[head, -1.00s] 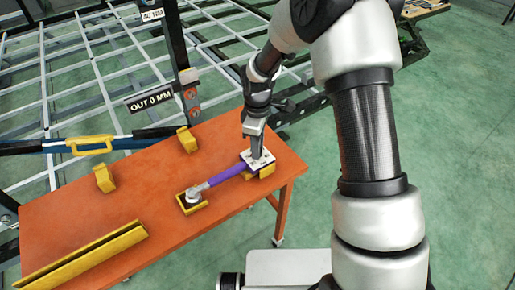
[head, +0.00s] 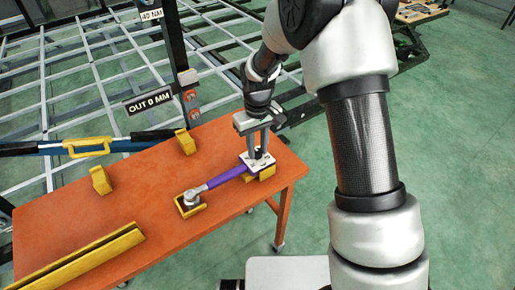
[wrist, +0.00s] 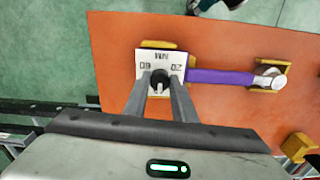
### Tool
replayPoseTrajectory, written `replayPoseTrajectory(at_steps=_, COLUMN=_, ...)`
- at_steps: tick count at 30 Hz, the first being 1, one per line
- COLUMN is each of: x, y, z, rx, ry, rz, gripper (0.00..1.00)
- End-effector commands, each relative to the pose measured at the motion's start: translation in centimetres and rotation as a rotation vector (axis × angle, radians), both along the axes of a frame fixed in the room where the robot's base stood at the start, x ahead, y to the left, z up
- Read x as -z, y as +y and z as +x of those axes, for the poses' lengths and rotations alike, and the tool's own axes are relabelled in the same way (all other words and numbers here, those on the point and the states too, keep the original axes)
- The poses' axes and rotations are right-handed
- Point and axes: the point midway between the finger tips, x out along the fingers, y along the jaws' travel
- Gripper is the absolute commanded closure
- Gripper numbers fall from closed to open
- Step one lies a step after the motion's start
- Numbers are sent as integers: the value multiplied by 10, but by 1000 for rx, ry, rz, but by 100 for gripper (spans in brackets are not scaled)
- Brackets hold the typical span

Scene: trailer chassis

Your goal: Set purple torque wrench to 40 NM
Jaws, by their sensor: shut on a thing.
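The purple torque wrench (head: 228,176) lies on the orange table (head: 150,195), its metal head in one yellow holder (head: 188,212) and its other end on a second yellow holder (head: 267,173). A white dial plate (wrist: 149,62) with black markings sits at that end; "NM" and numbers show in the wrist view, partly hard to read. A dark knob (wrist: 160,77) stands at the plate's middle. My gripper (wrist: 160,88) points down over the plate, its two fingers shut on the knob. The purple handle (wrist: 220,77) runs right in the wrist view.
Other yellow holders (head: 101,181) and (head: 186,142) stand along the table's far side. A long yellow rail (head: 80,262) lies at the front left. Signs reading "40 NM" (head: 151,15) and "OUT 0 MM" (head: 149,102) show beyond the table, near the chassis frame.

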Motion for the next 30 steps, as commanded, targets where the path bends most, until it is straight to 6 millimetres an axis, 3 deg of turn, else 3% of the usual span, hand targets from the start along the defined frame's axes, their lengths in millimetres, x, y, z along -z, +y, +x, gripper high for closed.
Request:
replayPoseTrajectory(at_steps=19, x=-1, y=0, z=1, rx=50, ry=-2, rz=0, gripper=98)
replayPoseTrajectory(at_steps=20, x=-1, y=0, z=1, rx=50, ry=-1, rz=-1, gripper=72)
replayPoseTrajectory(at_steps=23, x=-1, y=0, z=0, rx=49, ry=-1, rz=0, gripper=57)
replayPoseTrajectory(at_steps=30, x=0, y=0, z=0, rx=49, ry=0, rz=0, gripper=57)
